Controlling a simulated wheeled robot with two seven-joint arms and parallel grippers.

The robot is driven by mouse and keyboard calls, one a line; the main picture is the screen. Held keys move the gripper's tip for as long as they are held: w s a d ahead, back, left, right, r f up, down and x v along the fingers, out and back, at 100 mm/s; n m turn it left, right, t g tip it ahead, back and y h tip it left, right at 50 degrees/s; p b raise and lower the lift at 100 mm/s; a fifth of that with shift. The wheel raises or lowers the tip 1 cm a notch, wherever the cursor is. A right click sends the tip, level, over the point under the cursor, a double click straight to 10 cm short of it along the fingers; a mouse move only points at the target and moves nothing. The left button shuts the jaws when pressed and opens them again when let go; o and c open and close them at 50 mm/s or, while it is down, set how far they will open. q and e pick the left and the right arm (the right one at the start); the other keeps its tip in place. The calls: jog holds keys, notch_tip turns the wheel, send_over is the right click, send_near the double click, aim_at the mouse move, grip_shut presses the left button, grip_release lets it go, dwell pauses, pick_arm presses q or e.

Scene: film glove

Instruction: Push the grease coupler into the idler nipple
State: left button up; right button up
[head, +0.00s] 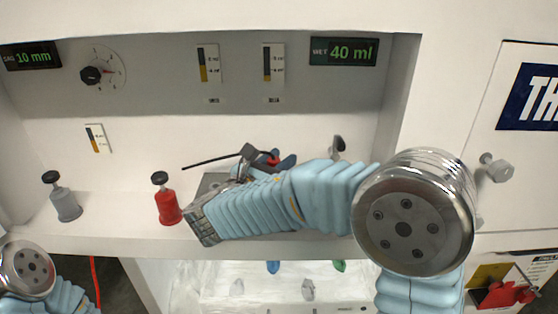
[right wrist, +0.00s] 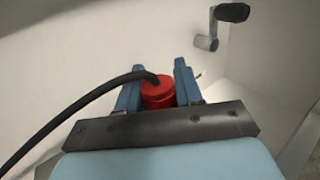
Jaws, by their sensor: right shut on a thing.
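The grease coupler (right wrist: 158,92) is a red cylinder with a black hose (right wrist: 85,103) leaving its top towards the lower left. My right gripper (right wrist: 160,90) is shut on it, one blue finger on each side. In the head view the right gripper (head: 277,160) is in the recess close to the back wall, and only a bit of the red coupler (head: 273,160) shows. I cannot make out the idler nipple; the gripper and coupler may hide it. My left arm shows at the lower left of the head view, but its gripper is out of frame.
A grey crank with a black handle (right wrist: 206,42) is on the wall right of the gripper. A red valve (head: 167,206) and a grey valve (head: 65,205) stand on the ledge at left. Displays read 10 mm (head: 30,56) and 40 ml (head: 344,51). A clear tray (head: 220,306) is below.

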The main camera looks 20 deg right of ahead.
jog(key=shift+p, duration=0.65)
dwell(0.9)
jog(key=shift+f+b, duration=0.75)
jog(key=shift+f, duration=0.7)
jog(key=o, duration=1.1)
jog(key=v, duration=1.3)
jog(key=shift+s+a+b, duration=0.25)
jog(key=shift+b, duration=0.1)
